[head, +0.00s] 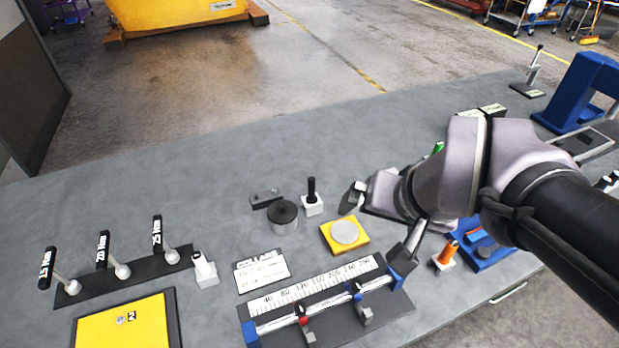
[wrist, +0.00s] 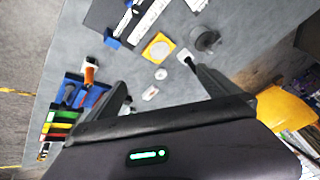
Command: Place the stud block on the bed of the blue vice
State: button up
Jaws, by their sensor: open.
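One with a black stud (head: 312,203) stands beside a dark round casting.
A yellow square with a grey disc (head: 345,233) lies below my gripper. The dark round casting (head: 283,218), a scaled rack (head: 330,300), a lever row (head: 125,275) and a yellow plate (head: 125,325) crowd the front. The bench's back left is clear.

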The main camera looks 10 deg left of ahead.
jog(key=w+a+f+n+p, duration=0.1)
jog(key=w+a+n+p, duration=0.15)
jog(key=w+a, duration=0.6)
jog(key=n, duration=0.5)
send_near(265, 196)
jog(key=w+f+b, duration=0.2)
jog(key=f, duration=0.1)
jog(key=shift+a+y, duration=0.1)
jog(key=shift+y, duration=0.3)
jog(key=b+x, duration=0.2)
jog(key=x, duration=0.3)
jog(key=shift+f, duration=0.3)
jog(key=shift+s+r, duration=0.1)
jog(key=shift+r, duration=0.1)
jog(key=c, duration=2)
